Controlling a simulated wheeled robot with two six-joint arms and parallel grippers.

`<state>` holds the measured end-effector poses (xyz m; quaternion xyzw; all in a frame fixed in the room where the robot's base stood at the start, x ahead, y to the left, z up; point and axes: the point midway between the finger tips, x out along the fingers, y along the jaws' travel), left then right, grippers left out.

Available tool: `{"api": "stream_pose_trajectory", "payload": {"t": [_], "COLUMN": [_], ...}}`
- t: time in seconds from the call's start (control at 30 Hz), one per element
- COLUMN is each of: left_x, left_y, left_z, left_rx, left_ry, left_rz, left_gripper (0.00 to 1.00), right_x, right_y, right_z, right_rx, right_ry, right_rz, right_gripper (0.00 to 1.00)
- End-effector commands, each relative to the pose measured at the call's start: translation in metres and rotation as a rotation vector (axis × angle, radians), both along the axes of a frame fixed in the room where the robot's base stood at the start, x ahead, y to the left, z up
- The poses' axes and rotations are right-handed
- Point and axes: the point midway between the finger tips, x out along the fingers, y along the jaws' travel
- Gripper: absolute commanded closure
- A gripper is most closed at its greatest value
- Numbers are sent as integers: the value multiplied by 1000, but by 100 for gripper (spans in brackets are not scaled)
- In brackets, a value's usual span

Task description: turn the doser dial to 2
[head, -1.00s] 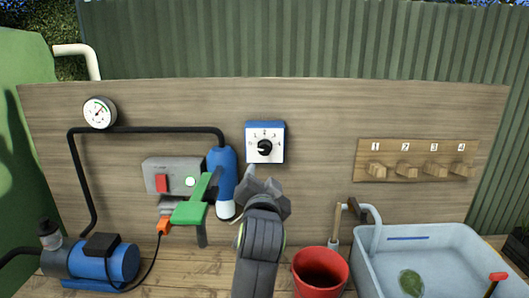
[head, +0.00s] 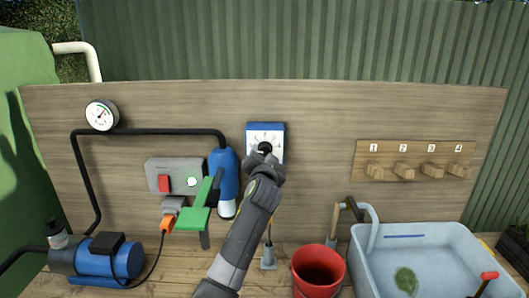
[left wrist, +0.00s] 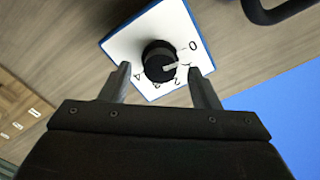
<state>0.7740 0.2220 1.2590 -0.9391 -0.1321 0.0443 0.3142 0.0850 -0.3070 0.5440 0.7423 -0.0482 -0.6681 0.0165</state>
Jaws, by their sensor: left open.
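The doser dial is a round black knob (left wrist: 160,62) on a white, blue-edged plate (head: 265,132) fixed to the wooden board. The knob has a white pointer line. In the left wrist view the plate appears turned, with 0 at the upper right and 4 at the lower left, and the pointer aims at about 1. My left gripper (head: 265,153) is open in front of the dial and hides the plate's lower part in the head view. Its fingertips (left wrist: 160,72) lie on either side of the knob, apart from it. My right gripper is not in view.
Left of the dial are a blue cylinder (head: 228,176) with a green lever (head: 195,219) and a grey switch box (head: 160,167). A pegged wooden rack (head: 415,160) hangs at right. A red bucket (head: 318,284) and blue-grey tub (head: 440,245) stand below.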

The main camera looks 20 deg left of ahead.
Motion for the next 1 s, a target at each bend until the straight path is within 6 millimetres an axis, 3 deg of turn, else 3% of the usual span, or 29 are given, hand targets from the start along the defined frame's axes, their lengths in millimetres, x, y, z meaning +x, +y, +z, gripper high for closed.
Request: {"api": "stream_pose_trajectory", "payload": {"t": [0.2,0.57,0.9,1.0], "left_x": [14,17,17,17], "left_y": [4,5,5,5], "left_z": [0,0,0,0], "left_rx": [1,0,0,1], "left_ry": [1,0,0,1], "left_rz": [1,0,0,-1], "left_gripper": [44,44,86,89], "right_x": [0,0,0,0], "right_y": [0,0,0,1], "right_z": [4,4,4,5], "right_rx": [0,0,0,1], "right_ry": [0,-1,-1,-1], "right_rz": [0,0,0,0], "right_gripper": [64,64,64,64]}}
